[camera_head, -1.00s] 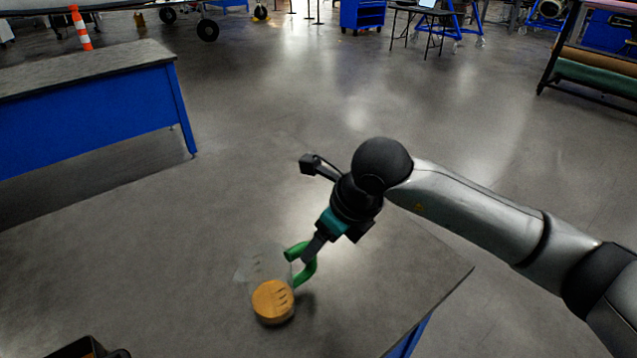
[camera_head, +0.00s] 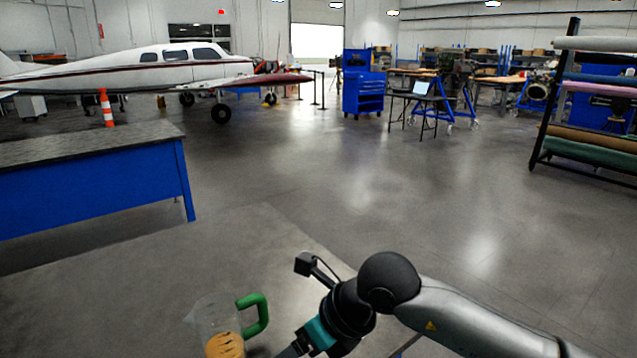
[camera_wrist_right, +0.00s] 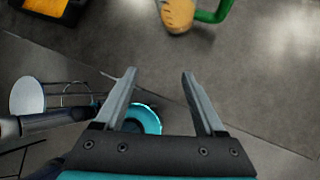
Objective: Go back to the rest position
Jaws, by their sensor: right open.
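A clear jug (camera_head: 205,318) with a green handle (camera_head: 257,312) and orange contents (camera_head: 225,345) stands on the grey table (camera_head: 110,295). The head view cuts off its base. In the right wrist view its orange part (camera_wrist_right: 178,14) and green handle (camera_wrist_right: 216,12) show at the top edge, beyond my fingertips. My right gripper (camera_wrist_right: 160,74) is open, with nothing between its two fingers. It is apart from the handle, near the table's edge. In the head view its fingers are mostly cut off at the bottom. My left gripper is not in view.
A black bin (camera_wrist_right: 68,12) with yellow inside is at the wrist view's top left. A blue workbench (camera_head: 95,190) stands at the left. A blue tool cabinet (camera_head: 362,85), a rack of rolls (camera_head: 590,140) and an airplane (camera_head: 150,65) are farther back. The middle floor is clear.

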